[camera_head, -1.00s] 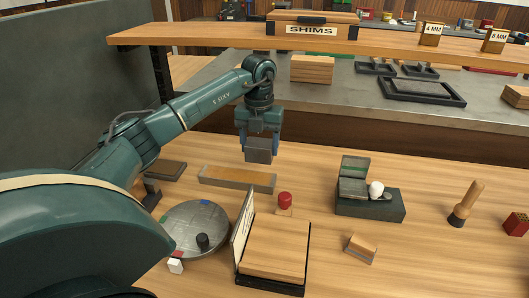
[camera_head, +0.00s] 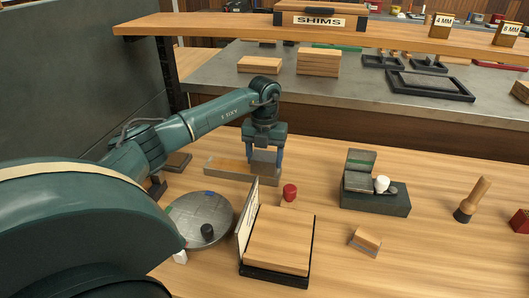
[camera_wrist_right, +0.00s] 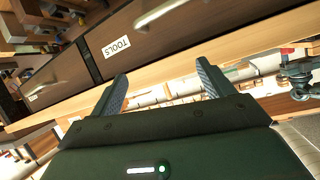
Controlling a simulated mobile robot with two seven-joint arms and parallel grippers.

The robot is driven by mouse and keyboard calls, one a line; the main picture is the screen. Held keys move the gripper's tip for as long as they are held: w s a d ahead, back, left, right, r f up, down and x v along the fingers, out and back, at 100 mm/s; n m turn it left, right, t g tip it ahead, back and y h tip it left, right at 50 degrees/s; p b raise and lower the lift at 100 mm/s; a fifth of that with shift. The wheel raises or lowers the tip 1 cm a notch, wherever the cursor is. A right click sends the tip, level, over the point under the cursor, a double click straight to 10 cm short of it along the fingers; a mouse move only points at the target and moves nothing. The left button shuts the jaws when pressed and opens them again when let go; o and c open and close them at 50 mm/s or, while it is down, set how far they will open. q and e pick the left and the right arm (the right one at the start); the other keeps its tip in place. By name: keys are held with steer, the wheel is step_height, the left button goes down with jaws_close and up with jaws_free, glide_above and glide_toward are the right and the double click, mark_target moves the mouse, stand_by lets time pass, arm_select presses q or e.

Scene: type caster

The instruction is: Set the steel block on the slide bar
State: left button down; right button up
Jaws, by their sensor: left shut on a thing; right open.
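The slide bar (camera_head: 226,171) is a long low bar with a tan top and grey sides, lying on the wooden bench in the head view. My left gripper (camera_head: 266,155) points down over its right end. It is shut on the grey steel block (camera_head: 264,163), with a finger on each side. The block is at the bar's right end, seeming upright; I cannot tell whether its underside touches the bar. My right gripper (camera_wrist_right: 163,88) shows in the right wrist view, open and empty, away from the block and bar.
A round metal plate (camera_head: 202,219) with a dark knob, a red-topped piece (camera_head: 290,192) and a wooden board in a black tray (camera_head: 276,241) stand in front of the bar. A dark grey box (camera_head: 375,200) stands to the right. A shelf (camera_head: 220,27) runs above behind.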

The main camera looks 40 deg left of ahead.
mark_target(265, 156)
arm_select(q)
steer(key=shift+r, duration=0.15)
steer(key=c, duration=0.7)
jaws_free()
steer(key=shift+f, duration=0.25)
steer(key=shift+c, duration=0.2)
steer(key=o, duration=0.4)
steer(key=shift+r, duration=0.2)
step_height(265, 156, up, 8)
steer(key=shift+f, duration=0.25)
